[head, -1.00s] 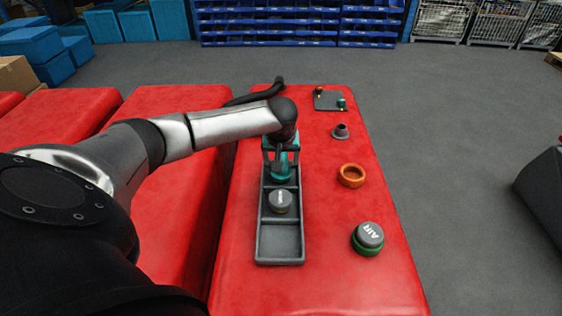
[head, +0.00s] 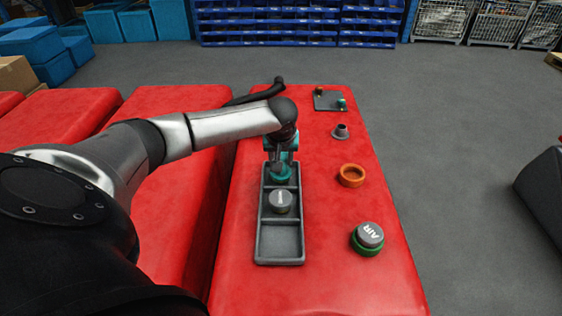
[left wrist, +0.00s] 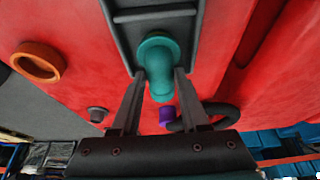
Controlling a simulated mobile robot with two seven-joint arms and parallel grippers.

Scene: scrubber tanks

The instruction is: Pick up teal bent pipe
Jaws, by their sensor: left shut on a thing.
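The teal bent pipe (head: 282,178) stands in the far compartment of the dark tray on the red surface. It also shows in the left wrist view (left wrist: 158,64), between the two fingers. My left gripper (head: 279,163) comes down over it and is shut on it; in the left wrist view the fingertips (left wrist: 158,80) press on both sides of the pipe. The pipe's base still appears to be within the tray (head: 280,240). The gripper hides part of the pipe in the head view. My right gripper is not in view.
A grey round cap (head: 281,201) sits in the tray's middle compartment; the near one is empty. To the right are an orange ring (head: 351,176), a grey flanged piece (head: 340,132) and an AIR cap (head: 370,234) on a green ring. A black curved hose (head: 255,95) lies behind my arm.

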